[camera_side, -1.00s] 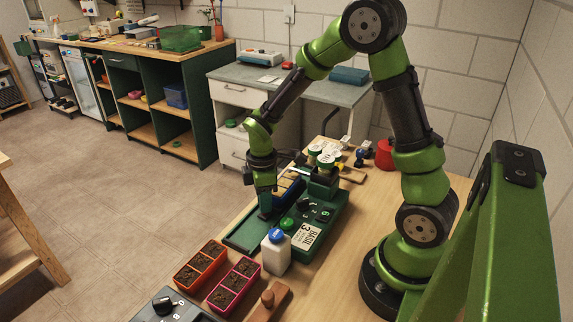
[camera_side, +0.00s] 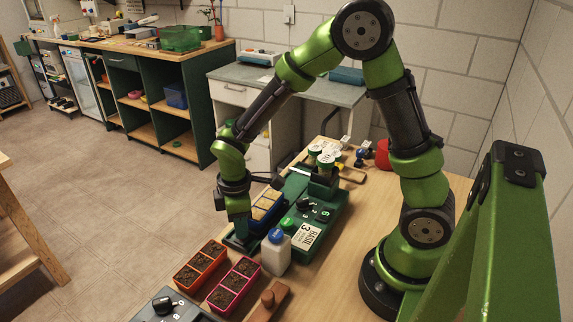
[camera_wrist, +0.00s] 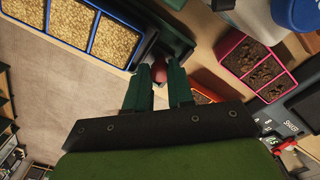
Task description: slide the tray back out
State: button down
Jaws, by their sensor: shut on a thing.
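The tray (camera_side: 254,214) is blue, with compartments of tan grain. It lies along the left side of the dark green rack unit (camera_side: 336,212), with its near end toward the front-left end of the unit. It also shows in the wrist view (camera_wrist: 92,33), at the upper left, with several grain cells. My gripper (camera_side: 240,243) is at the tray's near end. In the wrist view its fingers (camera_wrist: 158,80) are shut around a small reddish knob (camera_wrist: 152,70) beside the tray's end. Part of the knob is hidden between the fingers.
A white bottle with a blue cap (camera_side: 276,254) stands close to the right of my gripper. Orange (camera_side: 187,277) and pink (camera_side: 222,296) soil planters sit just in front. A wooden block with a knob (camera_side: 270,303) lies nearby. White-topped green containers (camera_side: 325,158) stand at the rack's far end.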

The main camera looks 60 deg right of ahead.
jog(key=c, duration=1.4)
grip_release()
jog(key=shift+a, duration=0.4)
jog(key=shift+o, duration=0.8)
jog(key=shift+d, duration=0.15)
jog(key=shift+r, duration=0.1)
notch_tip(320, 180, up, 17)
